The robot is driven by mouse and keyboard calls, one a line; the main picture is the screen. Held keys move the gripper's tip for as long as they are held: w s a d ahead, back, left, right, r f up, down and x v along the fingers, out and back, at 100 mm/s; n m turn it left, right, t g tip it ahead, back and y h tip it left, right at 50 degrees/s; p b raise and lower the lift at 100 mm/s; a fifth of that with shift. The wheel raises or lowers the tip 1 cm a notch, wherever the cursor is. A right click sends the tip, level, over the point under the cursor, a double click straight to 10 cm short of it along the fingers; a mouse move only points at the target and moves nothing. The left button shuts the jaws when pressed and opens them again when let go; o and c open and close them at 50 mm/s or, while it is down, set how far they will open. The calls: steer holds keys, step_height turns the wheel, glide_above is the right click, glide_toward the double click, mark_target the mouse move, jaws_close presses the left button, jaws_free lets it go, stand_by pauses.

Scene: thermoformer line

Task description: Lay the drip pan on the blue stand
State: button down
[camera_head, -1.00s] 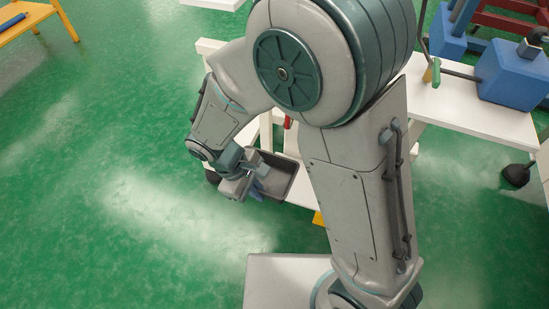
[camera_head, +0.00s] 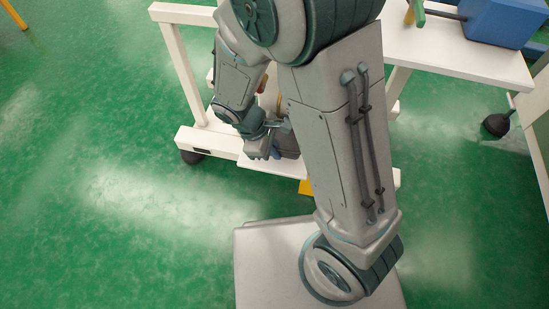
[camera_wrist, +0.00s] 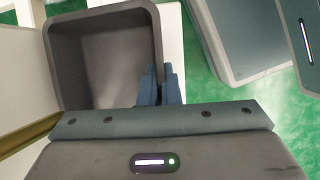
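In the head view my gripper (camera_head: 268,150) is low beside the white cart, and a grey part of the pan (camera_head: 288,144) shows; the rest is hidden behind my arm.
The white cart (camera_head: 185,135) has a low shelf and upright legs close around my gripper. A white bench (camera_head: 450,60) carries a blue block (camera_head: 505,22). A yellow piece (camera_head: 306,187) shows below the shelf. Green floor is clear at the left.

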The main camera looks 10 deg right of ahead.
mark_target(280, 164)
step_height(280, 164, down, 4)
steer(key=shift+r+b, duration=0.1)
steer(key=shift+b, duration=0.95)
steer(key=shift+r, duration=0.1)
steer(key=c, duration=2.1)
jaws_free()
steer(key=shift+f, duration=0.2)
steer(key=o, duration=0.5)
steer(key=shift+c, duration=0.2)
steer(key=p+v, duration=0.5)
steer(key=v, duration=0.7)
steer(key=shift+r+p, duration=0.2)
steer(key=shift+p, duration=0.15)
